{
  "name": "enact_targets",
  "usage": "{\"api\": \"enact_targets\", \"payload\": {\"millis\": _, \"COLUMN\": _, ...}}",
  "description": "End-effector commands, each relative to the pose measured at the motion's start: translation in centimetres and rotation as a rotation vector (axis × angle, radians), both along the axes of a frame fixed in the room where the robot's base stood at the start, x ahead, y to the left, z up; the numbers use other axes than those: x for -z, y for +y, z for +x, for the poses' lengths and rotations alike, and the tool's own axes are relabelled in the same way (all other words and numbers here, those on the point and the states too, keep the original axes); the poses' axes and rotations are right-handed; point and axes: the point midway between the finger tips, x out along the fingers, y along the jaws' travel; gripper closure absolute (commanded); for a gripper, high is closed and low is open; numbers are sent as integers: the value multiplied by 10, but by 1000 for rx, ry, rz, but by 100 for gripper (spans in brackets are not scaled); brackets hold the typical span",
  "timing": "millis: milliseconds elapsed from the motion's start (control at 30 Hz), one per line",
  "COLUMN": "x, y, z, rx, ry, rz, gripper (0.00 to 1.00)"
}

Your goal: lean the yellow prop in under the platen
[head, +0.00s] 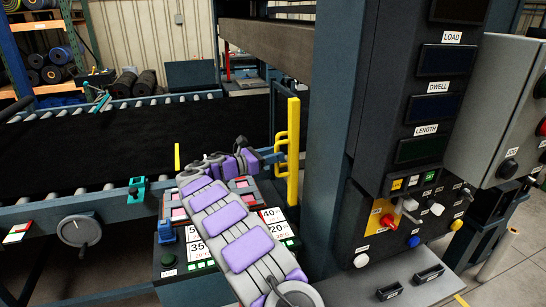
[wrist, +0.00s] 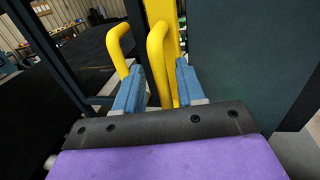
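The yellow prop (head: 293,150) is an upright yellow bar with looped side handles, standing just left of the blue press column in the head view. In the wrist view its post (wrist: 170,22) rises behind two curved handles. My gripper (head: 272,152) is at the lower handle. In the wrist view my gripper's blue fingers (wrist: 158,84) stand apart on either side of a handle (wrist: 157,55), with a gap visible beside it, so they look open around it. The heavy grey-brown crossbeam (head: 265,40) at the top may be the platen.
The blue press column (head: 335,130) and control cabinet (head: 410,110) stand close on the right. A black belt (head: 90,150) on rollers runs across the left. A panel with number cards (head: 200,250) lies below my arm. A handwheel (head: 80,230) sticks out at lower left.

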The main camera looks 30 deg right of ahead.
Motion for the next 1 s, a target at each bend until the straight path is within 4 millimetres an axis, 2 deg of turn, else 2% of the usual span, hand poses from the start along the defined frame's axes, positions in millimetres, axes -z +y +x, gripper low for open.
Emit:
{"api": "enact_targets", "payload": {"millis": 267, "x": 2, "y": -8, "z": 0, "rx": 1, "ry": 1, "rz": 6, "gripper": 61}}
{"api": "enact_targets", "payload": {"millis": 700, "x": -1, "y": 2, "z": 0, "rx": -1, "ry": 0, "rz": -3, "gripper": 100}}
{"api": "enact_targets", "payload": {"millis": 1000, "x": -1, "y": 2, "z": 1, "rx": -4, "ry": -1, "rz": -2, "gripper": 100}}
